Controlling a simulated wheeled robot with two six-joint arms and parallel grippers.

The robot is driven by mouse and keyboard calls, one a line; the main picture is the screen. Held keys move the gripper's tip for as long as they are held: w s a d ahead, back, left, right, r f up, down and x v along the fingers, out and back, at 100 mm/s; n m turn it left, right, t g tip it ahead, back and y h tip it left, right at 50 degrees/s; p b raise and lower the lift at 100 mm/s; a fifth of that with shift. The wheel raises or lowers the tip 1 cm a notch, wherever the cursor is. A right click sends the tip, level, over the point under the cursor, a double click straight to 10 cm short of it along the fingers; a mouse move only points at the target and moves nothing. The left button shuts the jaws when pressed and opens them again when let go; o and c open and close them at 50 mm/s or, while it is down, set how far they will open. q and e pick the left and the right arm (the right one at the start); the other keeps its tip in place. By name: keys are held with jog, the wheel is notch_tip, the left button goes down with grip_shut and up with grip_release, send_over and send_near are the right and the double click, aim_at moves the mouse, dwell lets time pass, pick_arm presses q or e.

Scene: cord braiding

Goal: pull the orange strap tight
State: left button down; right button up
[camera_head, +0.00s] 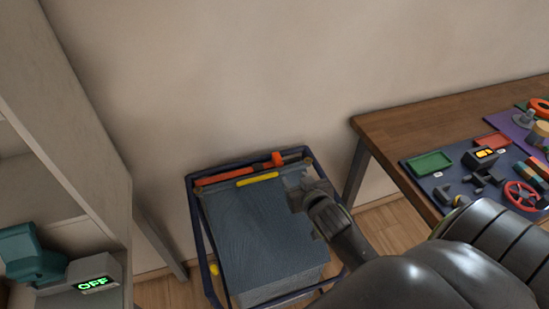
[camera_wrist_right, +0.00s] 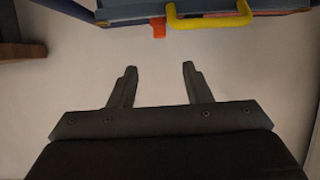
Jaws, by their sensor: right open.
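The orange strap (camera_head: 228,176) lies along the back top edge of a dark blue frame holding a grey-blue block. An orange tab (camera_head: 277,159) stands up near its right part. In the right wrist view an orange piece (camera_wrist_right: 158,28) hangs at the edge of the block, left of a yellow handle (camera_wrist_right: 208,19). My right gripper (camera_head: 294,188) is over the right back part of the block, below the orange tab in the picture. In the wrist view my right gripper (camera_wrist_right: 159,68) is open and empty, apart from the orange piece. My left gripper is out of view.
A yellow bar (camera_head: 257,179) lies just in front of the strap. A wooden table (camera_head: 400,122) with trays and a red wheel (camera_head: 521,195) stands at right. A shelf (camera_head: 95,130) with a teal device (camera_head: 30,252) and an "OFF" display (camera_head: 92,284) is at left.

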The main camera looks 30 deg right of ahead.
aim_at(279, 160)
jog(key=x, duration=1.6)
jog(key=shift+d, duration=0.1)
jog(key=shift+f, duration=0.1)
grip_shut()
